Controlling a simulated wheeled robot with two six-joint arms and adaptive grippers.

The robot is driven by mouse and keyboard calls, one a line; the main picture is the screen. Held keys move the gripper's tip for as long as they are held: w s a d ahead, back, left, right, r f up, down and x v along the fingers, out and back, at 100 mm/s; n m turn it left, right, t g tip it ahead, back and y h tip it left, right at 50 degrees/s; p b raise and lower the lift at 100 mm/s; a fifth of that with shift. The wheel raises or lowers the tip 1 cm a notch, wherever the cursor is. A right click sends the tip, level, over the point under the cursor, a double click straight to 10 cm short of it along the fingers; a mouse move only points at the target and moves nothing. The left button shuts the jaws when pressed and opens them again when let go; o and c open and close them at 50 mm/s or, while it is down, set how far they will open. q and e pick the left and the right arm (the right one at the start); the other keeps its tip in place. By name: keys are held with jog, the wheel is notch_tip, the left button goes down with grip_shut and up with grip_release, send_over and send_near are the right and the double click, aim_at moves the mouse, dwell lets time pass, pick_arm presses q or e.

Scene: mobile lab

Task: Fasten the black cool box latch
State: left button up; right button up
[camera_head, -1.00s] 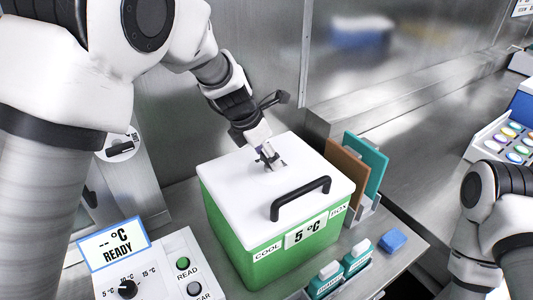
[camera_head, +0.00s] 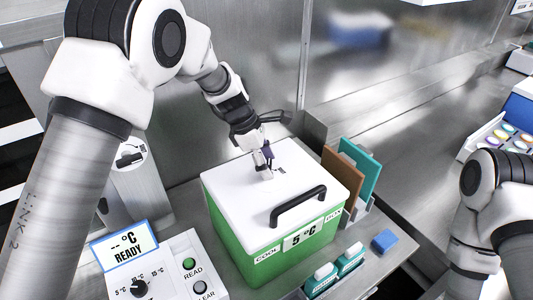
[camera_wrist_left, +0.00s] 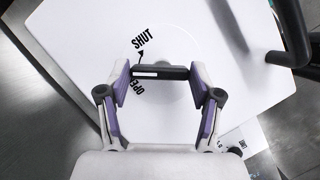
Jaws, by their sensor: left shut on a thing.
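The green cool box (camera_head: 240,235) with a white lid (camera_head: 235,182) stands on the bench in the head view. Its black latch (camera_wrist_left: 160,72) is a short bar with a white mark on top of the lid, clearest in the left wrist view. The words SHUT and OPEN are printed by its left end, with a small arrow at SHUT. My left gripper (camera_head: 266,172) points down onto the lid; in the left wrist view its fingers (camera_wrist_left: 160,82) are at the bar's two ends, shut on it. My right gripper is out of view; only its arm shows at right.
A black carry handle (camera_head: 299,206) stands up at the lid's front. A control panel (camera_head: 180,270) is at front left. Brown and teal boards (camera_head: 343,180) stand in a rack to the right. Small teal bottles (camera_head: 337,275) and a blue block (camera_head: 384,241) are in front.

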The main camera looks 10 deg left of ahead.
pick_arm(q)
jog(key=m+g+p, duration=0.1)
jog(key=m+p, duration=0.1)
jog(key=m, duration=0.1)
jog(key=shift+r, duration=0.1)
jog(key=m+g+p, duration=0.1)
jog(key=m, duration=0.1)
jog(key=shift+d+m+p, duration=0.1)
jog(key=shift+m+p, duration=0.2)
jog(key=shift+p, duration=0.1)
jog(key=m+g+p, duration=0.1)
jog(key=m, duration=0.1)
jog(key=shift+w+m+y, duration=0.1)
jog(key=shift+m+y, duration=0.2)
jog(key=shift+y, duration=0.1)
jog(key=shift+d+f+m+g, duration=0.15)
jog(key=shift+m+g, duration=0.35)
jog(key=shift+m, duration=0.7)
jog(key=shift+y, duration=0.3)
jog(key=o, duration=1.1)
jog(key=shift+o, duration=0.2)
jog(key=shift+w, duration=0.1)
